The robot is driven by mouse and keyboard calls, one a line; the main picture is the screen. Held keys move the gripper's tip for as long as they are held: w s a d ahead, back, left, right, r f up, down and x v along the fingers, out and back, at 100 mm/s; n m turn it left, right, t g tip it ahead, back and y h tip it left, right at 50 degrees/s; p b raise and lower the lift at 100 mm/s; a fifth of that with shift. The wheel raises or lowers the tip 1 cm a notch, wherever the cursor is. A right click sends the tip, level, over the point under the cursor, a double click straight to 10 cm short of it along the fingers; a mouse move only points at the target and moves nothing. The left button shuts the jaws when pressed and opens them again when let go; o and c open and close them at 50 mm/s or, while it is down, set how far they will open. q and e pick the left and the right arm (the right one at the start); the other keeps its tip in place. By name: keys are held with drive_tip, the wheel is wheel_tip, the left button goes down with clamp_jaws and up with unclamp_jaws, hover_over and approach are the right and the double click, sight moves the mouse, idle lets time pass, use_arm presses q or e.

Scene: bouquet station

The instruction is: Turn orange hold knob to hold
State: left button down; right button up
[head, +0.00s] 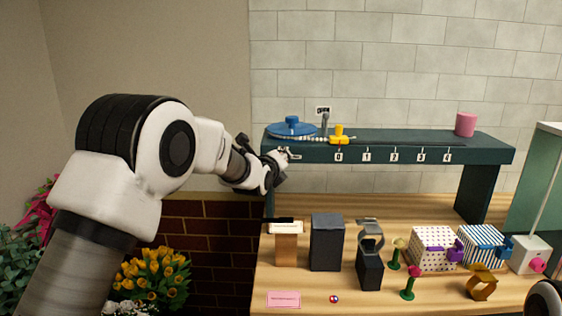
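A yellow-orange knob-like piece (339,135) sits on top of the dark green raised shelf (420,152), above the label 0. It is the closest match to the orange hold knob; no "hold" marking can be read. My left gripper (285,155) is at the shelf's left front corner, to the left of the yellow-orange piece and apart from it. Its fingers are small and partly hidden, so I cannot tell whether they are open. My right gripper is out of view; only a bit of my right arm shows at the bottom right corner.
A blue round disc (291,128) and a grey post (325,124) stand on the shelf's left; a pink cylinder (465,124) is at its right. Below are a dark box (327,242), a dotted box (433,248), a striped box (481,245) and flowers.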

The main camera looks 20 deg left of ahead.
use_arm(q)
drive_tip(key=shift+r, duration=0.35)
drive_tip(key=c, duration=0.9)
unclamp_jaws()
drive_tip(key=shift+o, duration=0.3)
drive_tip(key=shift+w+f, duration=0.1)
drive_tip(key=shift+f, duration=0.15)
drive_tip(key=s+r, duration=0.2)
drive_tip(key=s, duration=0.9)
drive_tip(key=shift+s, duration=0.4)
drive_tip(key=shift+r, duration=0.1)
